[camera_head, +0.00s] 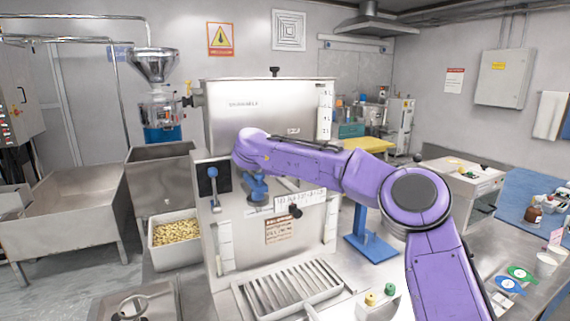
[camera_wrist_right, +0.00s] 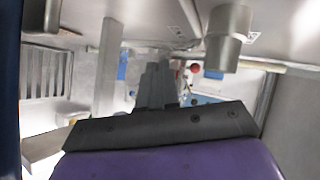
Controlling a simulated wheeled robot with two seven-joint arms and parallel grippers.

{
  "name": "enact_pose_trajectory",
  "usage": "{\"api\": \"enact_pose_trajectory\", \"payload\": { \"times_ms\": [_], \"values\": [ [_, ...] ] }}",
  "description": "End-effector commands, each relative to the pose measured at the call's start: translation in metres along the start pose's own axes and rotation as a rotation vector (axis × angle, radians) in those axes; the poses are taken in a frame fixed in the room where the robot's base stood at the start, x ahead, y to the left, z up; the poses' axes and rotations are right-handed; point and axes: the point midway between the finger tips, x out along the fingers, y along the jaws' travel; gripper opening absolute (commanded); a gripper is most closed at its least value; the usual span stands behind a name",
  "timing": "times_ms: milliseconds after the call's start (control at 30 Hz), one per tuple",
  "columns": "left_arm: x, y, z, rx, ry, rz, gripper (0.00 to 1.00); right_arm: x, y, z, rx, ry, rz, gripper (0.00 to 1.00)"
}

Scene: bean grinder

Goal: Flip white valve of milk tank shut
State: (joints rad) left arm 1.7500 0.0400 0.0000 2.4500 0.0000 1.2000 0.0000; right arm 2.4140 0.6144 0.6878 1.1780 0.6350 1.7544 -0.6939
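The steel milk tank (camera_head: 265,115) is the large box on top of the machine in the head view. My right arm reaches from the right across the tank's lower front, and its purple end is by the tank's lower left. A grey metal cylinder (camera_wrist_right: 228,35) is beyond the fingers, up and right. I cannot make out the white valve clearly in either view. My left gripper is out of view.
A blue valve (camera_head: 257,187) and a blue-knobbed lever (camera_head: 213,173) are on the machine front below my arm. A bin of beans (camera_head: 176,232) stands at the left. A slotted tray (camera_head: 290,287) lies in front. A blue stand (camera_head: 368,245) is at the right.

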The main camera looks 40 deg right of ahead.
Motion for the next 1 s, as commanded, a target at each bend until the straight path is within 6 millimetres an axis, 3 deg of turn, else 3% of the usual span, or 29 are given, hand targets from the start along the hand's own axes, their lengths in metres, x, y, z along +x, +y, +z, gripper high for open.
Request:
{"api": "enact_pose_trajectory", "payload": {
  "times_ms": [1000],
  "values": [
    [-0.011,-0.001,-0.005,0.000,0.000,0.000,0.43,0.019,-0.026,-0.025,-0.136,0.094,-0.205,0.00]
  ]
}}
